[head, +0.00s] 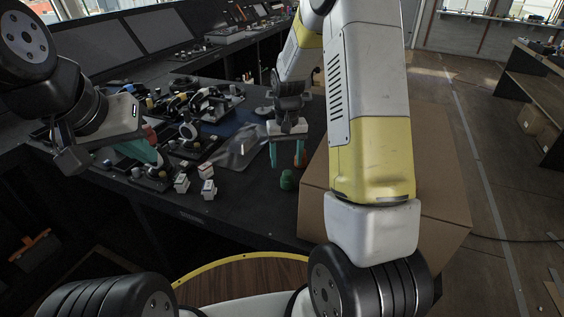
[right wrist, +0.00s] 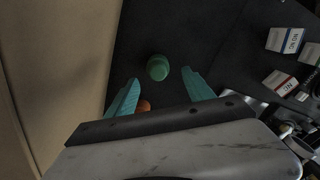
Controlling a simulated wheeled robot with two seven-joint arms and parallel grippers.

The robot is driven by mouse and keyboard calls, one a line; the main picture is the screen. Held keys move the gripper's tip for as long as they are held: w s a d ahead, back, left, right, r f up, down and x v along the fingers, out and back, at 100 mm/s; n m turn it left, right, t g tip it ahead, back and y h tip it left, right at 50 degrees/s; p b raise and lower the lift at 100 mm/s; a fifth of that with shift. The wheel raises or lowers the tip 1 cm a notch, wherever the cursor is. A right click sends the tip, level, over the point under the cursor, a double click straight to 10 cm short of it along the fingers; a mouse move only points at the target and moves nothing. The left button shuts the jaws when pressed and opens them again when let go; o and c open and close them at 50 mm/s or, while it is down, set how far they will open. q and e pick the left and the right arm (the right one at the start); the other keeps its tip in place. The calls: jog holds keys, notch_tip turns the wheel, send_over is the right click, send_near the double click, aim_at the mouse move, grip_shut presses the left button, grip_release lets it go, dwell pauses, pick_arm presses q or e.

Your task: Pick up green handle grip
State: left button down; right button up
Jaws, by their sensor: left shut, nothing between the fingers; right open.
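The green handle grip (head: 288,179) stands on the dark table near its front edge, beside the cardboard box. In the right wrist view the green handle grip (right wrist: 158,68) is a round green knob seen from above, just beyond the fingertips. My right gripper (head: 288,162) is above the grip, with its teal fingers pointing down; in the right wrist view its open fingers (right wrist: 160,78) lie either side of the grip, not touching it. My left gripper (head: 157,160) is shut and empty over the left part of the table, partly hidden by its own wrist.
A large cardboard box (head: 440,165) stands right of the grip, close to my right arm. Small white labelled boxes (head: 207,189) sit left of it. An orange round thing (right wrist: 144,106) shows near my right fingers. Several dark devices crowd the table's left and back.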

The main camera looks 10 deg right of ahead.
aim_at(288, 173)
jog(key=f, duration=0.8)
jog(key=shift+w+d, duration=0.15)
jog(key=shift+d, duration=0.15)
grip_shut()
